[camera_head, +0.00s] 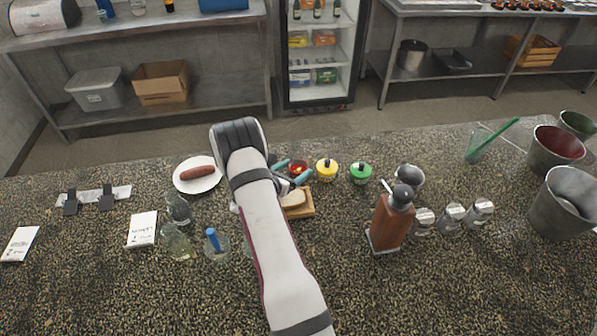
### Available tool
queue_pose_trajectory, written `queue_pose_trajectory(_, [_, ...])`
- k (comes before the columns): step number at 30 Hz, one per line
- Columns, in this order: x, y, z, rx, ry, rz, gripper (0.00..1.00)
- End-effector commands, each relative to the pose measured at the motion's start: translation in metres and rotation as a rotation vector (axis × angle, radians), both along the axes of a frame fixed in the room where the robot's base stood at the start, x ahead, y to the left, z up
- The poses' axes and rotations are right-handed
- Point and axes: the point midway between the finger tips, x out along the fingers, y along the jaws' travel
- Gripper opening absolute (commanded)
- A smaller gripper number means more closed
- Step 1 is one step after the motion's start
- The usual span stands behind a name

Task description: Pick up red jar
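The red jar (299,167) stands on the speckled counter, at the left end of a row with a yellow jar (327,169) and a green jar (361,173). It is partly hidden by my gripper (296,171). My gripper reaches in from the left with its teal fingers spread apart, one on the far side and one on the near side, close to the red jar. I cannot tell whether either finger touches it. No jar is seen lifted.
A wooden board with bread (295,204) lies just below my gripper. A sausage plate (197,175) is left, glasses (178,243) front left. The front right counter is clear.

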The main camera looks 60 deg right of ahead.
Motion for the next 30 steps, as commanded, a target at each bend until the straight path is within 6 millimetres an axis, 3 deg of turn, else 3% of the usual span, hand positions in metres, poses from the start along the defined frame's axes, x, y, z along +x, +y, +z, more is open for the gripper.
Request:
queue_pose_trajectory(2, [0.000,0.000,0.000,0.000,0.000,0.000,0.62])
queue_pose_trajectory(12, [0.000,0.000,0.000,0.000,0.000,0.000,0.02])
queue_pose_trajectory(23, [0.000,0.000,0.004,-0.001,-0.001,0.000,0.02])
queue_pose_trajectory(30, [0.001,0.000,0.025,-0.002,-0.002,0.000,0.02])
